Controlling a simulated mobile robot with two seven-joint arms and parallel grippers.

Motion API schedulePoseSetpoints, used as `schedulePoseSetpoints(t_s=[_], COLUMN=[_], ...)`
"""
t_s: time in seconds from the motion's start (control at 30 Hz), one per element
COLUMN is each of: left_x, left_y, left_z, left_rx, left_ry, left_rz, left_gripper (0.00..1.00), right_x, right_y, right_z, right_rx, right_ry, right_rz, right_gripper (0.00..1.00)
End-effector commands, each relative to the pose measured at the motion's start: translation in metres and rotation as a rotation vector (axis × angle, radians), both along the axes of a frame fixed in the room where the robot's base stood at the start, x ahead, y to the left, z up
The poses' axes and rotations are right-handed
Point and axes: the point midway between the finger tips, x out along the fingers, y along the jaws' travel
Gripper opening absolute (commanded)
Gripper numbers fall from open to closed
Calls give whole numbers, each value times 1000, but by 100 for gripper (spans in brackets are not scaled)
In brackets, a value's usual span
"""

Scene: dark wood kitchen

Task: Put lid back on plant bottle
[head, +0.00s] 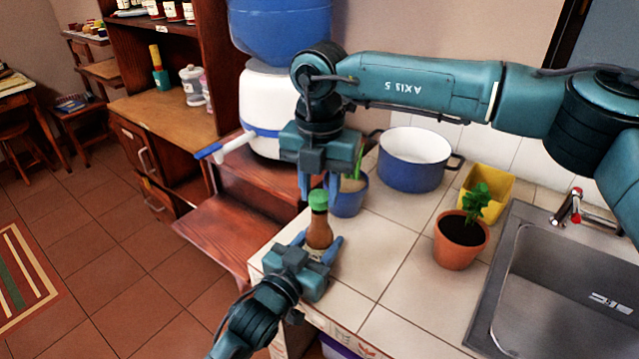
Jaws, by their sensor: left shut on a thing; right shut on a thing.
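The plant bottle (318,232), brown with a pale band low down, stands upright near the left edge of the tiled counter. My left gripper (317,243) comes from below and is shut on its body. The green lid (318,198) is at the top of the bottle, in line with the neck. My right gripper (319,189) points down from above and is shut on the lid. I cannot tell whether the lid is fully seated.
A blue pot with a plant (349,197) is close behind the bottle. A big blue pot (412,160), a terracotta plant pot (460,248), a yellow container (490,190) and the sink (560,285) lie to the right. Bare tiles (385,240) lie between.

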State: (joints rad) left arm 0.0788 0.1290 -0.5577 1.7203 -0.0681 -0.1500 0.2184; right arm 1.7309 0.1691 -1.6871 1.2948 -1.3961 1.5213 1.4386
Motion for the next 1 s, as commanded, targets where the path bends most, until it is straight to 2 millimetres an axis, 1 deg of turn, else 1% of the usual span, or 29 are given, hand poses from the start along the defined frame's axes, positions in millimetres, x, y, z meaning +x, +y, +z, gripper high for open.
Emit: schedulePoseSetpoints(t_s=[0.1,0.2,0.73,1.0], left_x=[0,0,0,0], left_y=[0,0,0,0], left_z=[-1,-1,-1,-1], left_rx=[1,1,1,1], left_ry=[2,2,2,2], left_rz=[0,0,0,0], left_gripper=[5,5,5,5], right_x=[0,0,0,0], right_y=[0,0,0,0], right_z=[-8,-12,-13,-18], right_rx=[1,1,1,1], right_ry=[2,0,0,1], right_rz=[0,0,-1,-1], right_gripper=[11,11,11,11])
